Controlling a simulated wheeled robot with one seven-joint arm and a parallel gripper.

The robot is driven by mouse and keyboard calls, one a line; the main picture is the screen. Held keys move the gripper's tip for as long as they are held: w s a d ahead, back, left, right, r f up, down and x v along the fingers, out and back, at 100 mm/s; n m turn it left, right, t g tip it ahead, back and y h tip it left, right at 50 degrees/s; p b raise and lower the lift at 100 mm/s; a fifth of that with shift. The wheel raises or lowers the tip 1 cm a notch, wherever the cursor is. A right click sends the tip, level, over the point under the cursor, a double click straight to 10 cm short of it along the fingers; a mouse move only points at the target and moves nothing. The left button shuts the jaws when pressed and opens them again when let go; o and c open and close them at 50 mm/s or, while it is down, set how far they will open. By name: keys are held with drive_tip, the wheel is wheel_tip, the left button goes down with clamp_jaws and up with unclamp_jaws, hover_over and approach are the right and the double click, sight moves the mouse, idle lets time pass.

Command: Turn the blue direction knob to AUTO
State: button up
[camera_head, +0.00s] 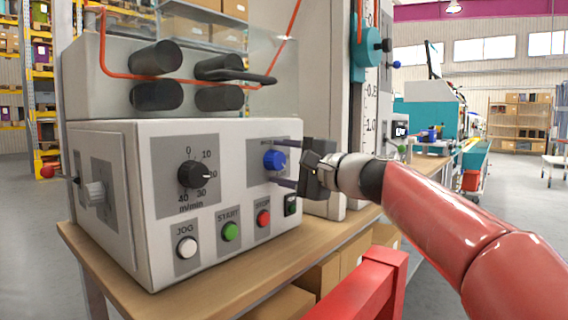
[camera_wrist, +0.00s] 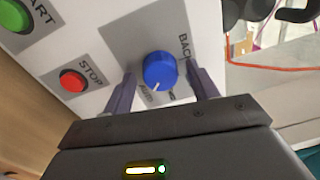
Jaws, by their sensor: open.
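The blue direction knob (camera_head: 274,160) is on the front of the white control box (camera_head: 134,208), on a grey plate at the upper right. In the wrist view the knob (camera_wrist: 160,70) shows a white pointer line toward its lower left edge, near lettering that seems to read AUTO. BACK is printed at its right. My gripper (camera_head: 283,162) is open in front of the panel. In the wrist view its two fingers (camera_wrist: 162,90) stand on either side of the knob, with gaps between them and it. I cannot tell how far the fingertips are from the panel.
A black speed dial (camera_head: 196,174) is left of the knob. Below are the white JOG (camera_head: 187,247), green START (camera_head: 230,231) and red STOP (camera_head: 263,218) buttons. Black rollers (camera_head: 156,57) with a red cable sit above. A red frame (camera_head: 362,291) stands in front of the wooden table (camera_head: 262,262).

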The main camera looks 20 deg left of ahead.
drive_tip(key=shift+d, duration=0.1)
drive_tip(key=b+v, duration=0.1)
drive_tip(key=v, duration=0.6)
drive_tip(key=shift+d+b, duration=0.35)
drive_tip(key=shift+b, duration=0.05)
drive_tip(key=shift+s, duration=0.15)
drive_tip(key=s+d+f+n+h+p, duration=0.1)
drive_tip(key=s+d+f+n+h, duration=0.2)
drive_tip(key=s+d+f+h, duration=0.5)
drive_tip(key=s+d+f+n+g+h+p, duration=0.1)
drive_tip(key=s+d+f+n+h+p, duration=0.1)
drive_tip(key=s+d+f+h, duration=0.7)
drive_tip(key=s+d+f, duration=0.4)
drive_tip(key=d+f, duration=0.1)
drive_tip(key=f, duration=0.3)
drive_tip(key=s+d+f+n, duration=0.1)
drive_tip(key=s+d+f, duration=0.3)
drive_tip(key=f, duration=0.4)
drive_tip(key=shift+d+g, duration=0.3)
drive_tip(key=shift+d, duration=0.2)
drive_tip(key=shift+s+f, duration=0.1)
drive_tip(key=shift+s, duration=0.05)
